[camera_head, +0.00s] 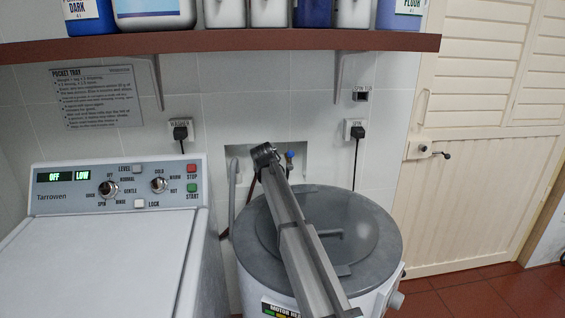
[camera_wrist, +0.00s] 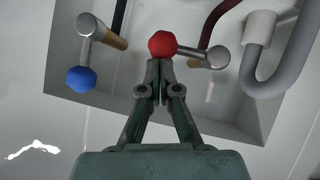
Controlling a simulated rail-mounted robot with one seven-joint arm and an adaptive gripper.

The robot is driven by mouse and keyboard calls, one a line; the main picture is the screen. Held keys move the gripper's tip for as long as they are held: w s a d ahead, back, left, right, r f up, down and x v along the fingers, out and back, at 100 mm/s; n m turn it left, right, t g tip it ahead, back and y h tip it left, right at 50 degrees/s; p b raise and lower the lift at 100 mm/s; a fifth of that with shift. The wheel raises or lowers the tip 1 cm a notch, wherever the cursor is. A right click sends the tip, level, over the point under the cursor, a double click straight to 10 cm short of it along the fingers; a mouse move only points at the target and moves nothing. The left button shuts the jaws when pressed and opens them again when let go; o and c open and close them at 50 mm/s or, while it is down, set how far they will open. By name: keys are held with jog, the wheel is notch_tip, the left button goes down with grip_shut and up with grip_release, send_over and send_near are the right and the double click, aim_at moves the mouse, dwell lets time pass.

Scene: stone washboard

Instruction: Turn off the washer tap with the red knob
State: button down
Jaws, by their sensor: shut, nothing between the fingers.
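The red knob (camera_wrist: 162,44) sits on the end of a metal tap lever (camera_wrist: 205,58) that lies roughly sideways in the wrist view. My gripper (camera_wrist: 157,66) is shut and empty, with its fingertips right at the red knob's lower edge. I cannot tell whether they touch it. In the head view my gripper (camera_head: 264,152) is in front of the wall recess (camera_head: 238,152) and hides the red knob. The blue knob (camera_wrist: 81,79) is on a second lever beside it. It also shows in the head view (camera_head: 290,154), just right of my gripper.
A grey hose (camera_wrist: 262,65) curves close to the red tap. A washer (camera_head: 110,245) stands at left, and a round grey-lidded spinner (camera_head: 375,245) stands under my arm. A brown shelf (camera_head: 220,42) with bottles runs above. Plugged cords hang on both sides of the recess.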

jog(key=shift+d+f, duration=0.1)
dwell(0.5)
jog(key=shift+s, duration=0.1)
jog(key=p+v, duration=0.2)
jog(key=v, duration=0.8)
jog(key=shift+d, duration=0.15)
